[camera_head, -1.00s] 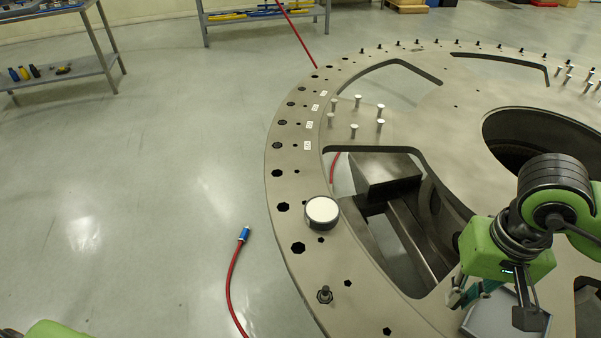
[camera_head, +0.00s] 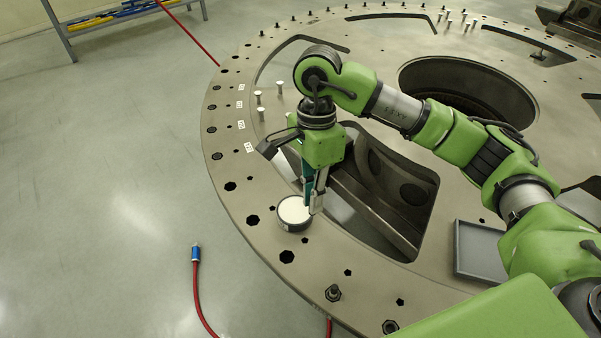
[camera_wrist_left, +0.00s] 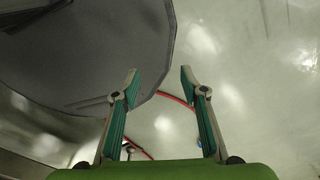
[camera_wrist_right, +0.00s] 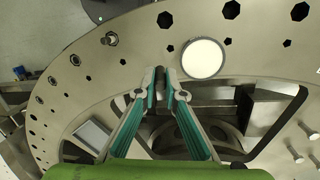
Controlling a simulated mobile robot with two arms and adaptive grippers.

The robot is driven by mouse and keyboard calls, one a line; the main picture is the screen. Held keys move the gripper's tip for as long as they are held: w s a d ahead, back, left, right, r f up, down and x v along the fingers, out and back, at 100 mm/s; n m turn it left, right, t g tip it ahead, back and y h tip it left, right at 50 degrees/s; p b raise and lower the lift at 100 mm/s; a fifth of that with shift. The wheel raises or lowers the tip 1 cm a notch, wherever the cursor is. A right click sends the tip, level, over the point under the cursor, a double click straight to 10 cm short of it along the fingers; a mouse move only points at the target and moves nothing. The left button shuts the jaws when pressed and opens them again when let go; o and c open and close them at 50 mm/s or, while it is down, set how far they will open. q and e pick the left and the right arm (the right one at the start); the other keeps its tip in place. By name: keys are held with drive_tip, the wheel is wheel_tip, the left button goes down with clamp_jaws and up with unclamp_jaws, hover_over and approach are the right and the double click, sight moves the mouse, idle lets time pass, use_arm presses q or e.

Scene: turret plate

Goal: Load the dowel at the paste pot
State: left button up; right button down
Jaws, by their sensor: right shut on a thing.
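The paste pot (camera_head: 294,212), a short dark round pot with a white top, stands on the turret plate's (camera_head: 262,220) ring; its white top also shows in the right wrist view (camera_wrist_right: 203,58). My right gripper (camera_head: 314,205) points down at the pot's right side, its fingertips overlapping the pot's edge in the head view. In the right wrist view its fingertips (camera_wrist_right: 160,75) are shut on a small dark piece, seemingly the dowel (camera_wrist_right: 160,71), mostly hidden by the fingers. Contact with the paste cannot be told. My left gripper (camera_wrist_left: 160,80) is open and empty.
A shallow grey tray (camera_head: 480,250) lies on the plate to the right. White-headed pins (camera_head: 260,112) stand beyond the pot. The ring has several holes and a standing bolt (camera_head: 333,293). A red hose (camera_head: 196,280) lies on the floor at left.

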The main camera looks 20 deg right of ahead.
use_arm(q)
drive_tip(key=shift+w+a+f+b, duration=0.3)
drive_tip(key=shift+a+f+b, duration=0.25)
drive_tip(key=shift+b, duration=0.05)
drive_tip(key=shift+w+a+f+b, duration=0.25)
drive_tip(key=shift+a+f+b, duration=0.25)
drive_tip(key=shift+f+b, duration=0.05)
use_arm(e)
drive_tip(key=shift+w+a+f+m+t+y, duration=0.1)
drive_tip(key=shift+w+f+m+t+y, duration=0.7)
drive_tip(key=shift+m, duration=1.85)
drive_tip(key=shift+w+a+f+m+y, duration=0.2)
drive_tip(key=shift+w+f+m, duration=1.2)
drive_tip(key=shift+m, duration=1.2)
drive_tip(key=shift+w+a+f+m+t+y, duration=0.1)
drive_tip(key=shift+w+f+m+t+y, duration=0.7)
drive_tip(key=shift+m, duration=1.85)
drive_tip(key=shift+w+f+g, duration=0.2)
drive_tip(key=shift+f+g, duration=0.15)
drive_tip(key=shift+g, duration=0.05)
use_arm(q)
drive_tip(key=shift+w+f+b, duration=0.1)
drive_tip(key=shift+f+b, duration=0.45)
drive_tip(key=shift+b, duration=0.05)
use_arm(e)
drive_tip(key=shift+s+f, duration=0.1)
drive_tip(key=shift+f, duration=0.55)
